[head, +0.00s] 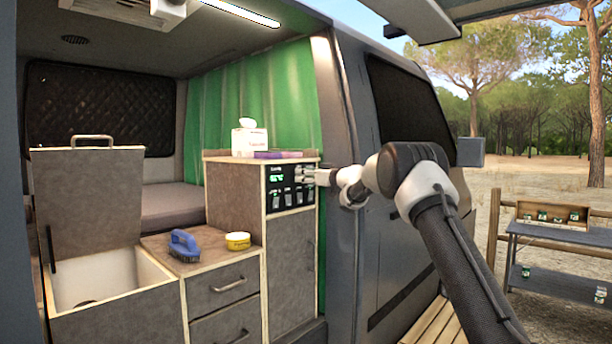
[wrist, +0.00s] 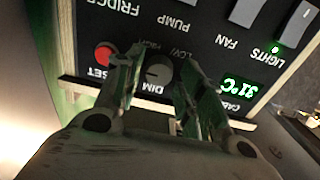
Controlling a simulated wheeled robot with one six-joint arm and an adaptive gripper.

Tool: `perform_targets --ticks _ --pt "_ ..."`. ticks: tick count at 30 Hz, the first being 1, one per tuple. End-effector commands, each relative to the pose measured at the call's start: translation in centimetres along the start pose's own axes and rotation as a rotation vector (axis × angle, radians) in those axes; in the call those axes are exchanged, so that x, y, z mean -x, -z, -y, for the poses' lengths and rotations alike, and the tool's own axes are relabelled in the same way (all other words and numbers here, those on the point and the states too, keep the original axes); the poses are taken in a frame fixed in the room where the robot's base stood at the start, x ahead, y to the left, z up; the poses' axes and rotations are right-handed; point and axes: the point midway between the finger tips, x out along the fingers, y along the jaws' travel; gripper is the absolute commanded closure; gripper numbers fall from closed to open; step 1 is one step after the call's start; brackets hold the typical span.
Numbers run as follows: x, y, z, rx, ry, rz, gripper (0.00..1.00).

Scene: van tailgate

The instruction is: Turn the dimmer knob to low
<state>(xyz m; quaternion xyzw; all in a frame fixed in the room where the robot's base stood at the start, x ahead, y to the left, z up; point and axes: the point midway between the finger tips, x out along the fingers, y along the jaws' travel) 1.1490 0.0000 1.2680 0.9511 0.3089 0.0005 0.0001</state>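The dimmer knob (wrist: 158,73) is a small dark round knob on the black control panel (wrist: 205,45), marked DIM with LOW and HIGH lettering beside it. The panel looks upside down in the wrist view. My gripper (wrist: 160,68) is open, with one finger on each side of the knob. Small gaps seem to show between fingers and knob; I cannot tell whether either touches. The knob's pointer is too blurred to read. In the head view my gripper (head: 318,177) reaches the right side of the panel (head: 283,187), and hides the knob.
A red reset button (wrist: 104,55) sits close beside one finger. A green temperature display (wrist: 240,88) and several rocker switches (wrist: 245,12) share the panel. A tissue box (head: 250,140) stands on the cabinet above. A blue brush (head: 185,245) and yellow tin (head: 238,241) lie on the lower counter.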

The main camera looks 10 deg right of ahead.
Motion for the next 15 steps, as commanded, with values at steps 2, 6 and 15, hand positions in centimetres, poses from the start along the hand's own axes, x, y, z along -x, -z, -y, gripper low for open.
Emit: perform_targets --ticks 2,6,15 --pt "0.01 0.00 0.00 0.000 0.000 0.000 0.82" --pt "0.00 0.00 0.03 0.000 0.001 0.000 0.98" --pt "-0.01 0.01 0.09 0.004 0.002 0.000 0.98"
